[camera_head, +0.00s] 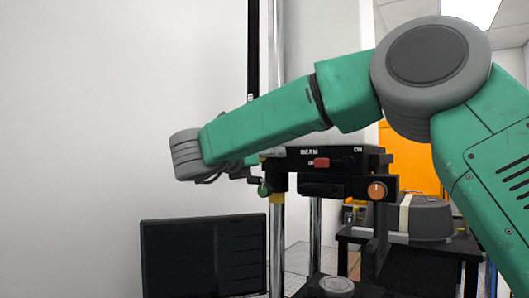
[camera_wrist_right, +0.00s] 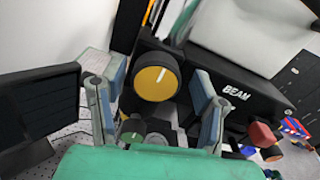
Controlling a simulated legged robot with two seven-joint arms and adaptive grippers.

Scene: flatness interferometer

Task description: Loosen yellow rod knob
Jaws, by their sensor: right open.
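The yellow rod knob (camera_wrist_right: 155,83) has a black rim and a white pointer line. In the right wrist view it faces the camera, ahead of and between my open right fingers (camera_wrist_right: 155,92). The fingers look apart from it, one on each side, and hold nothing. In the head view my right gripper (camera_head: 248,173) is mostly hidden behind my green forearm, near the post. A small yellow patch (camera_head: 277,198) shows below it; I cannot tell whether this is the knob. My left gripper is not in view.
A small green knob (camera_wrist_right: 132,131) is low between the fingers. The black BEAM box (camera_head: 318,160) has a red switch (camera_head: 321,163); an orange knob (camera_head: 377,190) is below right. A dark monitor (camera_head: 204,255) stands left. The white wall side is clear.

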